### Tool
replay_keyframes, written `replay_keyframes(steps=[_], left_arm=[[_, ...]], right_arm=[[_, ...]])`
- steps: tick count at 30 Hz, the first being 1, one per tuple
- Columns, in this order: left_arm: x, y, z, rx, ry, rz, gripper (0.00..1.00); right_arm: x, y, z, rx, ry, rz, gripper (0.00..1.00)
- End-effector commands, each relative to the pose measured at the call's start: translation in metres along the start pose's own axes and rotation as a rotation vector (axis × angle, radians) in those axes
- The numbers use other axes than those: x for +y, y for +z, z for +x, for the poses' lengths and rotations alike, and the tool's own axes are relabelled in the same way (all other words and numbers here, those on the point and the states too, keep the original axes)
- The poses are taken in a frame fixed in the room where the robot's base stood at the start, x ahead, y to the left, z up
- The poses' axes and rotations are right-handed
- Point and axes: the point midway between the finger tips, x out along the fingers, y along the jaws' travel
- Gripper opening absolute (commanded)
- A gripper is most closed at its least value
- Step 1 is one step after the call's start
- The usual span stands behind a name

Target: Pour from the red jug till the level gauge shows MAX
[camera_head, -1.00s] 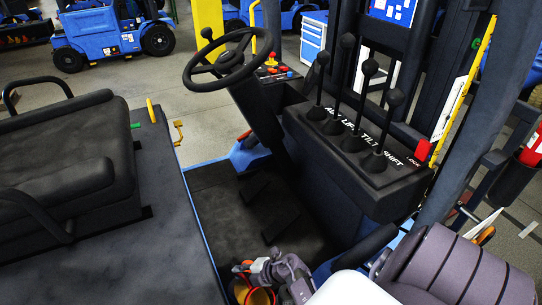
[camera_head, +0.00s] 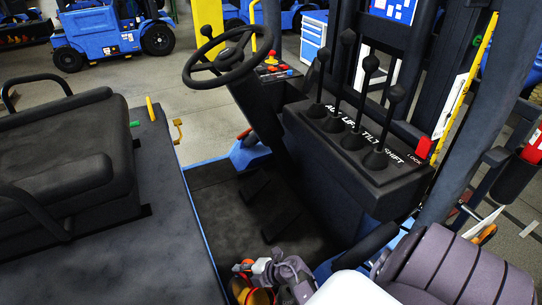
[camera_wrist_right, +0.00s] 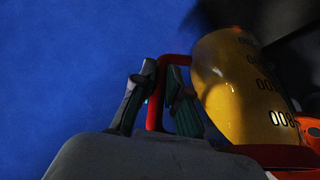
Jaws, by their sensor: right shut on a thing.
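The red jug (camera_head: 257,297) shows at the bottom edge of the head view, partly cut off, with a red rim and a yellow part. In the right wrist view a yellow body (camera_wrist_right: 240,88) with dark printed numbers stands right of a red handle (camera_wrist_right: 155,118). My right gripper (camera_head: 268,272) is beside the jug. In the wrist view its two fingers (camera_wrist_right: 156,88) are shut around the red handle. My left gripper is not in view. I cannot make out a level gauge marked MAX. The jug's opening and any stream are not clear.
A black seat (camera_head: 60,150) is at the left. A steering wheel (camera_head: 222,62) and a lever console (camera_head: 345,150) stand ahead. A yellow marked strip (camera_head: 465,90) runs along the right mast. Blue forklifts (camera_head: 110,35) stand behind. The dark floor well (camera_head: 255,200) is mostly open.

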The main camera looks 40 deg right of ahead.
Motion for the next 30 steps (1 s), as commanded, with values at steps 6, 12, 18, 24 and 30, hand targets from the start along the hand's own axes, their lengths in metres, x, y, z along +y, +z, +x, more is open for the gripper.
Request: replay_keyframes(steps=[6, 12, 18, 24, 30], left_arm=[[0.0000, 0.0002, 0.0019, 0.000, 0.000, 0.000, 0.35], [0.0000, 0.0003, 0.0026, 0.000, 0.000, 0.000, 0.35], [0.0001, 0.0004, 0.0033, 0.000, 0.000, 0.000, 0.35], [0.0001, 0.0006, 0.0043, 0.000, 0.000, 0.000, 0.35], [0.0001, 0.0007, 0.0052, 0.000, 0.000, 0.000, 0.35]], right_arm=[[0.0013, 0.0000, -0.0007, 0.000, 0.014, -0.004, 0.00], [0.0014, -0.0006, -0.0020, 0.000, 0.022, -0.008, 0.00], [0.0022, -0.0011, -0.0031, 0.000, 0.032, -0.012, 0.00], [0.0027, -0.0014, -0.0041, 0.000, 0.041, -0.016, 0.00], [0.0033, -0.0018, -0.0050, 0.000, 0.050, -0.019, 0.00]])
